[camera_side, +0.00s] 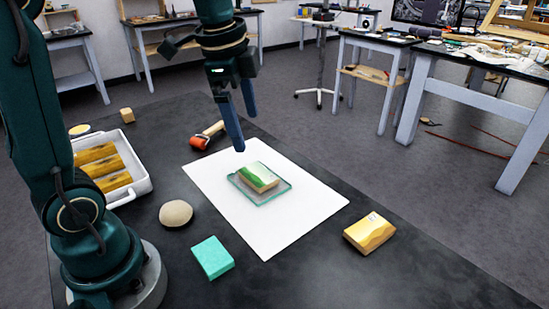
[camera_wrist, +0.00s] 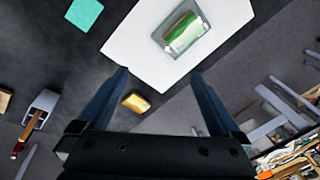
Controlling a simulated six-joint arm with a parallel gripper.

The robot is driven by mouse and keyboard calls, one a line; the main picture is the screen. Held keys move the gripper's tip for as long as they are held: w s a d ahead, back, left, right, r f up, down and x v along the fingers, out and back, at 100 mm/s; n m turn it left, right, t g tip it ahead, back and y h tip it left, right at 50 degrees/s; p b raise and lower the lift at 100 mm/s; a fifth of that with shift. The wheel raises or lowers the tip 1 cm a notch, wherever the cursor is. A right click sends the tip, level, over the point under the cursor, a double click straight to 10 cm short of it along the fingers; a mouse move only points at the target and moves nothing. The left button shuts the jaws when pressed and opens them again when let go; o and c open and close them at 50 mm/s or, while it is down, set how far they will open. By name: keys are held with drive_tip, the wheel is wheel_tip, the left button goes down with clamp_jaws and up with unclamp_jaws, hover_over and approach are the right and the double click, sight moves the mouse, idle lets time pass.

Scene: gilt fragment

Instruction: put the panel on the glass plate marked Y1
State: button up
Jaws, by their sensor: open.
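The panel (camera_side: 259,177), a small block with a green and white painted top and pale wooden sides, lies on the clear glass plate (camera_side: 273,196). In the wrist view the panel (camera_wrist: 180,27) lies toward one side of the plate (camera_wrist: 187,45), at the top. No Y1 mark is readable on the plate. My gripper (camera_side: 246,132) is open and empty, above and behind the panel and apart from it. In the wrist view the gripper (camera_wrist: 160,74) has its fingers spread wide, with nothing between their tips.
The plate sits on a white sheet (camera_side: 310,211). A gold block (camera_side: 369,234) lies right of it, a teal block (camera_side: 212,257) and round stone (camera_side: 176,213) left. An orange roller (camera_side: 203,139) lies behind. A white tray (camera_side: 133,187) holds gold bars. Bare sheet surrounds the plate.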

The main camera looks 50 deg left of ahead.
drive_tip(key=s+d+f+n+t, duration=0.1)
drive_tip(key=s+d+n, duration=0.1)
drive_tip(key=s+n, duration=0.3)
drive_tip(key=s+d+f+n+t, duration=0.2)
drive_tip(key=s+d+n, duration=0.1)
drive_tip(key=s, duration=0.3)
drive_tip(key=shift+d+f+n, duration=0.2)
drive_tip(key=shift+f+n, duration=0.1)
drive_tip(key=shift+n, duration=0.6)
